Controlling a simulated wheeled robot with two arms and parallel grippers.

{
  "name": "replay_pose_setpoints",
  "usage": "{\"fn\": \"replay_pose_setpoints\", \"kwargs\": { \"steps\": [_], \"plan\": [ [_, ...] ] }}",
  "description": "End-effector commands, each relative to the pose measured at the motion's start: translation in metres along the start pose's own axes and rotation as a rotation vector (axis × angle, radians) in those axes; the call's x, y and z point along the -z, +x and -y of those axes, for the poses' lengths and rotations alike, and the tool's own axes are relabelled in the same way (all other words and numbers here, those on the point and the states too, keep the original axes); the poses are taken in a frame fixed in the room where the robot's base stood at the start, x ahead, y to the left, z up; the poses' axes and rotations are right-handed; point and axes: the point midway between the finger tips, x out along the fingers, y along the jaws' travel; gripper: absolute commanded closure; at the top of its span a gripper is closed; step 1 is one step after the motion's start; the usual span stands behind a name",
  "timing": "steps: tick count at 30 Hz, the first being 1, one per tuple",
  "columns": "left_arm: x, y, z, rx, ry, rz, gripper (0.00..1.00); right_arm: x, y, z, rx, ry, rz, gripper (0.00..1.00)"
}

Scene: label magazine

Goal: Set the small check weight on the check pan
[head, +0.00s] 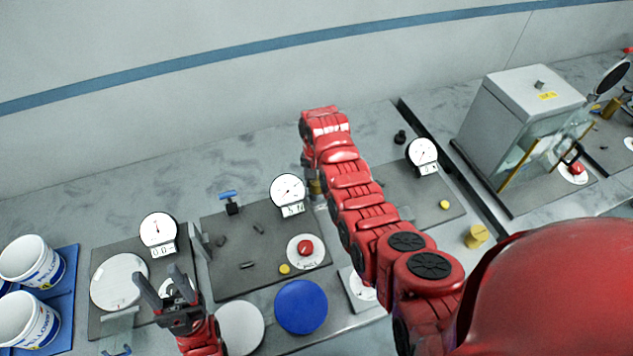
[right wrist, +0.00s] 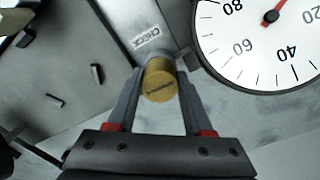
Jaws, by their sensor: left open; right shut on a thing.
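The small check weight, a brass cylinder with a slotted top, shows in the right wrist view (right wrist: 160,84) between the fingers of my right gripper (right wrist: 157,92), which is shut on it. A grey metal strip labelled CHECK (right wrist: 148,40), which seems to be the check pan, lies right behind the weight. I cannot tell whether they touch. In the head view the brass weight (head: 314,187) shows partly beside my right arm, near the middle dial; the pan there is mostly hidden by the arm. My left gripper (head: 160,286) is open and empty at the lower left.
A dial (head: 288,189) stands close to my right gripper. Other dials stand left (head: 158,230) and right (head: 422,152). White buckets (head: 32,262) stand far left. A blue disc (head: 301,307) lies in front. A larger yellow weight (head: 476,236) and glass-fronted case (head: 522,125) are at right.

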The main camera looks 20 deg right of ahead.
Motion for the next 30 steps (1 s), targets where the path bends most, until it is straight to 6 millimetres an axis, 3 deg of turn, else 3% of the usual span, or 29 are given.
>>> {"fn": "replay_pose_setpoints", "kwargs": {
  "steps": [8, 9, 11, 23, 29, 30],
  "plan": [
    [0.000, -0.003, 0.000, 0.000, 0.000, 0.000, 0.50, 0.001, 0.001, 0.001, 0.002, 0.000, -0.004, 1.00],
    [0.000, -0.002, 0.000, 0.000, 0.000, 0.000, 0.50, 0.001, 0.001, 0.001, 0.002, 0.001, -0.004, 0.45],
    [0.000, -0.001, 0.000, 0.000, 0.000, 0.000, 0.50, 0.001, 0.000, 0.001, 0.002, 0.001, -0.004, 0.36],
    [0.000, -0.002, 0.000, 0.000, 0.000, 0.000, 0.50, 0.002, -0.004, 0.001, 0.003, 0.001, -0.005, 0.36],
    [-0.003, -0.018, -0.001, 0.000, 0.000, 0.000, 0.50, 0.003, -0.029, 0.002, 0.007, 0.002, -0.012, 0.36],
    [-0.002, -0.011, -0.001, 0.000, 0.000, 0.000, 0.50, 0.003, -0.046, 0.001, 0.006, 0.002, -0.010, 0.36]
  ]
}}
